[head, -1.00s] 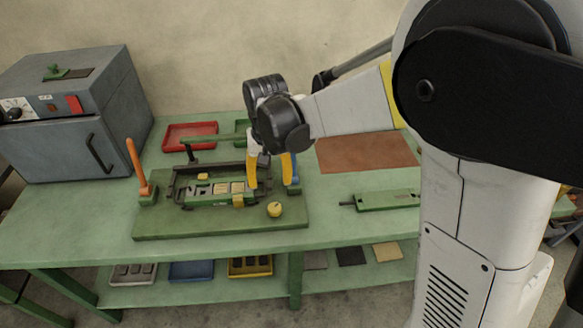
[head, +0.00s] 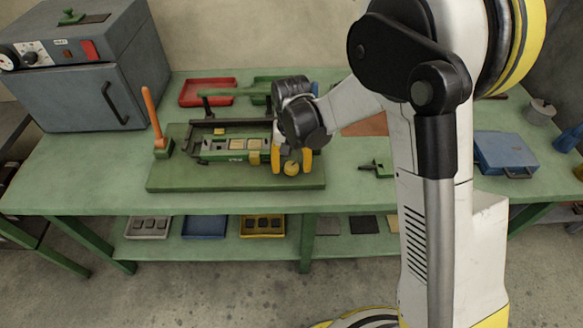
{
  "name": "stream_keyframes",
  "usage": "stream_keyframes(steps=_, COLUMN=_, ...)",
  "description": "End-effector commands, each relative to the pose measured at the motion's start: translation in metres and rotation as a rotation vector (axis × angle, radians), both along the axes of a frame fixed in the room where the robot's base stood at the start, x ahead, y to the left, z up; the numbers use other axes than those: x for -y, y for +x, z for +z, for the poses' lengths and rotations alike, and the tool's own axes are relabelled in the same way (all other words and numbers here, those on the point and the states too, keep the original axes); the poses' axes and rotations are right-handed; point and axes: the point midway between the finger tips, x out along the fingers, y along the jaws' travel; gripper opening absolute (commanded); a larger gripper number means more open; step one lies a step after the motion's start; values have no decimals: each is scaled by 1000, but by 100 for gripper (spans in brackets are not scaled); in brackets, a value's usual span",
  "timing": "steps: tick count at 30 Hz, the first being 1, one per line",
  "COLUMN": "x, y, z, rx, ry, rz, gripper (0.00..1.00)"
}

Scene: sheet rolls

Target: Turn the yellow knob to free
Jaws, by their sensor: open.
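The yellow knob (head: 291,168) is a small round knob on the green base plate (head: 235,179), at the front right of the fixture. My gripper (head: 291,161) points down over it, with its yellow fingers apart, one on each side of the knob in this view. Whether the fingers touch the knob I cannot tell. The right finger and the black gripper body hide part of the fixture behind. The green fixture (head: 220,154) holds pale square pieces in a row, and any marking for the knob's position is too small to read.
An upright orange-handled lever (head: 154,118) stands at the plate's left. A grey oven (head: 90,75) fills the table's left end. A red tray (head: 207,92) lies at the back. A blue case (head: 503,154) lies at the right. The table front is clear.

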Motion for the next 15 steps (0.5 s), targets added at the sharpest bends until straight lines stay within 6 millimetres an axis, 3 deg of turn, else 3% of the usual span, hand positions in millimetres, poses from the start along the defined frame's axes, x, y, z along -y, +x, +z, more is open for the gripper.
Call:
stream_keyframes(steps=7, x=0, y=0, z=0, rx=0, ry=0, rz=0, gripper=59)
stream_keyframes(steps=12, x=0, y=0, z=0, rx=0, ry=0, rz=0, gripper=8)
stream_keyframes(steps=15, x=0, y=0, z=0, rx=0, ry=0, rz=0, gripper=5)
